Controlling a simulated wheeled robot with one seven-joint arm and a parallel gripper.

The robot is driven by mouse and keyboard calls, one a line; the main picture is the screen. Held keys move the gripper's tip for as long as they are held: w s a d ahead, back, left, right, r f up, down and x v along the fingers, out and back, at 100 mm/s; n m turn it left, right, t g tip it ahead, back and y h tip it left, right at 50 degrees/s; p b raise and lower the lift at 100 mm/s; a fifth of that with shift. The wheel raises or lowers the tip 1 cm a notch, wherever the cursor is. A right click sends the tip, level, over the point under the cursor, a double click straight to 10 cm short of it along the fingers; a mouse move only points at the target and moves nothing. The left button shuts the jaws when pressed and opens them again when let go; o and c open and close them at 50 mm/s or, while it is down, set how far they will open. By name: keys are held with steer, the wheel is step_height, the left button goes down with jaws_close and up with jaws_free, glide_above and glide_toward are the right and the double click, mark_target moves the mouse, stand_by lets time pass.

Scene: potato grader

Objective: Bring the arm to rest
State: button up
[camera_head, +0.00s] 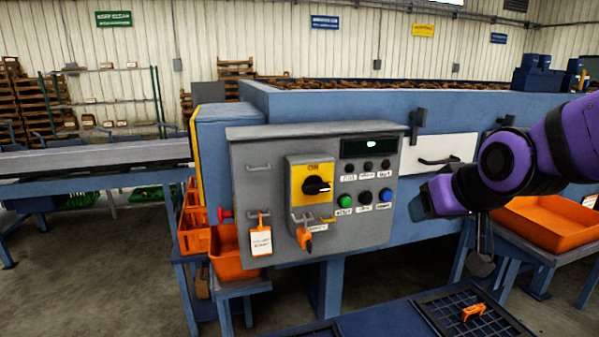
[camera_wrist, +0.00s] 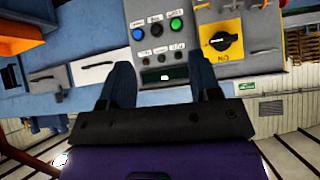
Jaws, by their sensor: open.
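My gripper (camera_wrist: 163,75) shows in the wrist view with two dark fingers spread apart and nothing between them. In the head view my purple arm comes in from the right, and my gripper (camera_head: 421,206) is in front of the blue grader, right of the grey control box (camera_head: 270,200). The fingers are hard to make out there against the blue. The wrist view is upside down and shows the control box face (camera_wrist: 165,50) beyond the fingers. I cannot tell the exact gap to the grader.
The box carries a yellow-backed black rotary switch (camera_head: 316,185), several buttons, a white tag (camera_head: 260,241) and an orange padlock (camera_head: 305,238). A white drawer front (camera_head: 440,148) lies behind my arm. A dark grid tray (camera_head: 455,318) holds an orange clip (camera_head: 473,312).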

steer(key=s+d+r+g+h, duration=0.1)
steer(key=s+d, duration=0.3)
steer(key=s, duration=0.4)
steer(key=s+d+r+m+g, duration=0.1)
steer(key=s+d+r+g, duration=0.1)
steer(key=s, duration=0.6)
steer(key=shift+d+r+m+g+h, duration=0.3)
steer(key=shift+d+r+h, duration=0.15)
steer(key=shift+d, duration=0.45)
steer(key=shift+w, duration=0.1)
stand_by(0.7)
